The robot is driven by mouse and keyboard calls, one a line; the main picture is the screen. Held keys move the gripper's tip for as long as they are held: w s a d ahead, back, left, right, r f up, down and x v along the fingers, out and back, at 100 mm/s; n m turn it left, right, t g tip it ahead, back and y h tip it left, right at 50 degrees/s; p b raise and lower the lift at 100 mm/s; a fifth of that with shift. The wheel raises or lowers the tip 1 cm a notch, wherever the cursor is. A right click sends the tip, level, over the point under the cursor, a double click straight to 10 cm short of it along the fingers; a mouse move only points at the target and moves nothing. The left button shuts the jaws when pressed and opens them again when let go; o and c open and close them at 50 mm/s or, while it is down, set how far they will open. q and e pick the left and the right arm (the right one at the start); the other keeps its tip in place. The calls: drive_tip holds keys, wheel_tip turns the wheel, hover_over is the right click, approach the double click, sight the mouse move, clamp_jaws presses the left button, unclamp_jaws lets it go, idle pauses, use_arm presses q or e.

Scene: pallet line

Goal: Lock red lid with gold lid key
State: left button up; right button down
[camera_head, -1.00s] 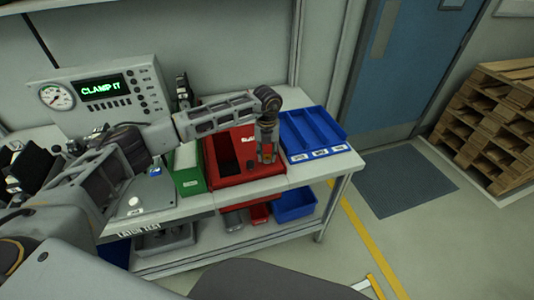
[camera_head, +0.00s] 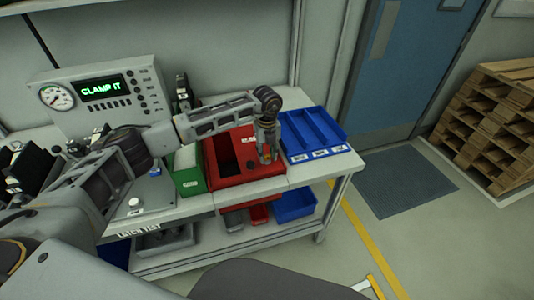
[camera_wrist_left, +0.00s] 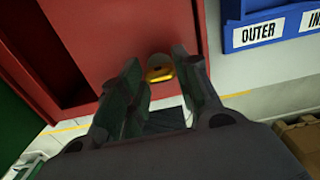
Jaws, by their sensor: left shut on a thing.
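The red box-like unit (camera_head: 235,184) stands on the bench, with a dark opening at its left side; its red top (camera_wrist_left: 85,20) also shows in the wrist view. I cannot tell a separate lid from it. My left gripper (camera_head: 267,155) points down over its right part. In the wrist view the left gripper's fingers (camera_wrist_left: 155,85) flank a gold piece (camera_wrist_left: 159,73), likely the lid key, with a round grey part behind it. Most of the key is hidden, and I cannot tell whether it sits in a lock.
A blue tray (camera_head: 341,139) with long compartments is close on the right. A green box (camera_head: 190,181) is on the left. A panel (camera_head: 101,94) with a gauge and a display reading "CLAMP IT" stands at the back left. Bins sit on the lower shelf.

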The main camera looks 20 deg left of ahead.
sight(267, 155)
use_arm(q)
drive_tip(key=o, duration=1)
drive_tip(key=shift+r, duration=0.2)
drive_tip(key=shift+r, duration=5.85)
